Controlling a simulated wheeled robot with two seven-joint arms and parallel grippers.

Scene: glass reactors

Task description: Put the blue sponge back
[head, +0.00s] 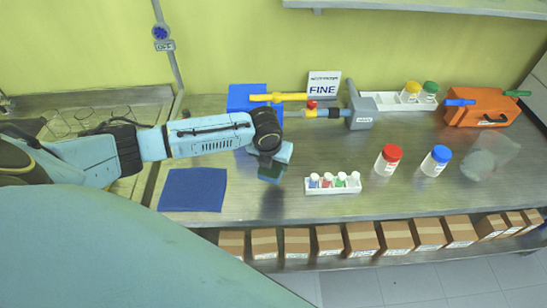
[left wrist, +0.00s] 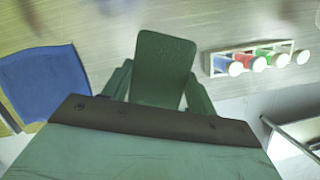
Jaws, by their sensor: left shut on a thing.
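My left gripper (head: 272,166) is above the bench, left of the small vial rack, pointing down. It is shut on a dark green, flat, rounded block (head: 270,174) that looks like a sponge. The block (left wrist: 165,68) stands out between the two fingers in the left wrist view and looks green, not blue. It seems to be held clear of the bench. A flat blue square (head: 193,190) lies on the bench left of the gripper; it also shows in the left wrist view (left wrist: 42,80). I cannot tell any separate blue sponge. My right gripper is not in view.
A white rack (head: 333,188) with several capped vials is close on the right. Red-capped (head: 388,160) and blue-capped (head: 436,161) jars stand further right. A blue box (head: 240,98) and a grey holder (head: 362,108) stand behind. Cardboard boxes (head: 360,238) line the lower front.

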